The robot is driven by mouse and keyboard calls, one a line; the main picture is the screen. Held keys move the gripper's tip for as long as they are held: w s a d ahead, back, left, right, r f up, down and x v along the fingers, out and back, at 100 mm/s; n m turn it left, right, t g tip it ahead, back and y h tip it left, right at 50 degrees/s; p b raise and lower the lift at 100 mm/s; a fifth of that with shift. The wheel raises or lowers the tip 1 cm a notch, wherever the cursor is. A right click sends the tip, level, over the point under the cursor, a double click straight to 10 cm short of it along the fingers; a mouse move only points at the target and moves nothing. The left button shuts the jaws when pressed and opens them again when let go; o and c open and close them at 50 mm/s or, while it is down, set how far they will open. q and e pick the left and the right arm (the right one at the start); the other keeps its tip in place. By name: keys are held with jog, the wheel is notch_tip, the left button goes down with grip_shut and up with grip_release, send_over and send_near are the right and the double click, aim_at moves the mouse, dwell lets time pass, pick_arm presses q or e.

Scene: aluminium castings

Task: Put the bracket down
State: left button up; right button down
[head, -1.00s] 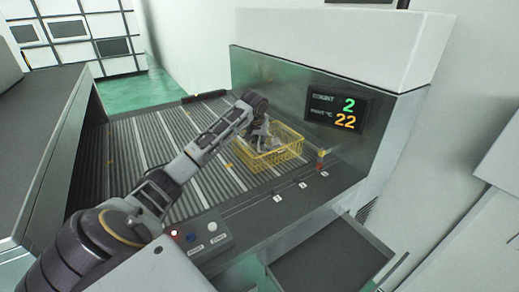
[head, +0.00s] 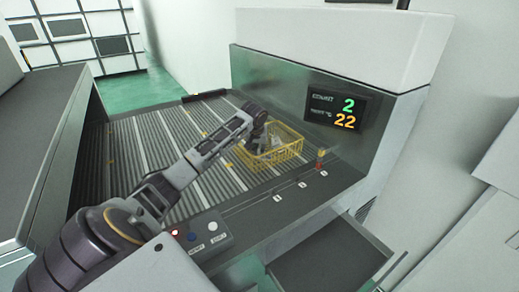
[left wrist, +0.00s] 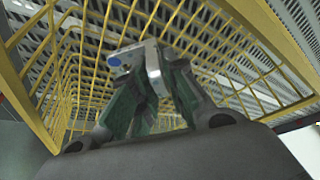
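A yellow wire basket (head: 285,153) stands on the ribbed conveyor beside the machine wall. It also surrounds the left wrist view (left wrist: 88,62). My left gripper (head: 262,146) reaches down into the basket from above. In the left wrist view its green-padded fingers (left wrist: 155,88) are closed on the bracket (left wrist: 153,66), a pale grey metal piece with a blue spot. The bracket is within the basket's wire walls. I cannot tell whether it touches the basket floor. In the head view the gripper and wire mesh largely hide the bracket. My right gripper is not in view.
The ribbed conveyor (head: 150,150) is clear to the left of the basket. A lit display (head: 337,108) is on the machine wall. A small button box (head: 205,235) sits at the near edge.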

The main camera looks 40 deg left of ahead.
pick_arm(q)
jog(key=shift+o, duration=1.1)
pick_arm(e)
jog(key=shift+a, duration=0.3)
pick_arm(q)
jog(key=shift+r, duration=0.15)
